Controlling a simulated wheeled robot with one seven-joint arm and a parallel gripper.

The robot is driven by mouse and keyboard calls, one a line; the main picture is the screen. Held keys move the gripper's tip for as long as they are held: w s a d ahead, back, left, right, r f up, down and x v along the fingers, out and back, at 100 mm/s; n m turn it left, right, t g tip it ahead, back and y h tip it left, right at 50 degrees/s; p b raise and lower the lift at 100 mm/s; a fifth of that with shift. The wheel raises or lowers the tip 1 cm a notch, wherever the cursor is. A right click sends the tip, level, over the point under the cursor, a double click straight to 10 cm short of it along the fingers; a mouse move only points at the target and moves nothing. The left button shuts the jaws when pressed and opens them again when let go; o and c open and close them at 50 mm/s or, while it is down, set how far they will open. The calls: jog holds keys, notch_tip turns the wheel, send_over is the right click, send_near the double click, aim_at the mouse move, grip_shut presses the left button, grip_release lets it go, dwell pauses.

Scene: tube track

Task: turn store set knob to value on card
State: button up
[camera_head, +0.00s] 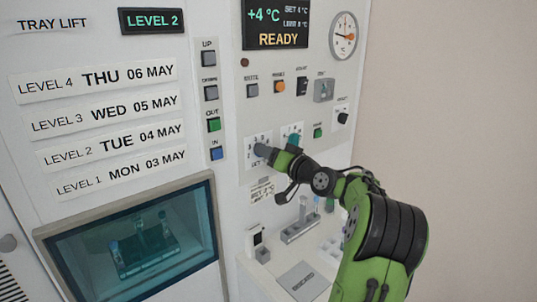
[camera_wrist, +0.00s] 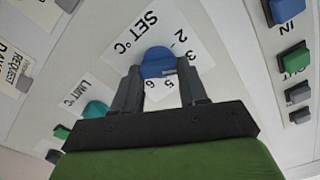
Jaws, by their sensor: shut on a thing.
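The store set knob (camera_wrist: 157,62) is blue and sits on a white dial plate marked SET °C (camera_wrist: 138,30), with numbers such as 2, 3, 5 and 6 showing around it. My gripper (camera_wrist: 160,85) is shut on this knob, one finger on each side. In the head view my gripper (camera_head: 266,152) reaches the dial plate (camera_head: 258,137) from the right and hides much of the knob. Its exact pointer value cannot be read. A small card (camera_head: 262,190) is on the panel below the dial; its full text is too small to read.
A teal knob (camera_head: 295,141) marked LIMIT °C stands close beside the set knob. The display (camera_head: 277,24) above reads +4 °C and READY. Push buttons (camera_head: 214,124) line the left, and a ledge with a small rack (camera_head: 300,231) is below.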

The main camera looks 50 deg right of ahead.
jog(key=o, duration=1.1)
jog(key=shift+c, duration=0.2)
jog(key=s+a+b, duration=0.1)
jog(key=s, duration=1.4)
jog(key=shift+s+a, duration=0.35)
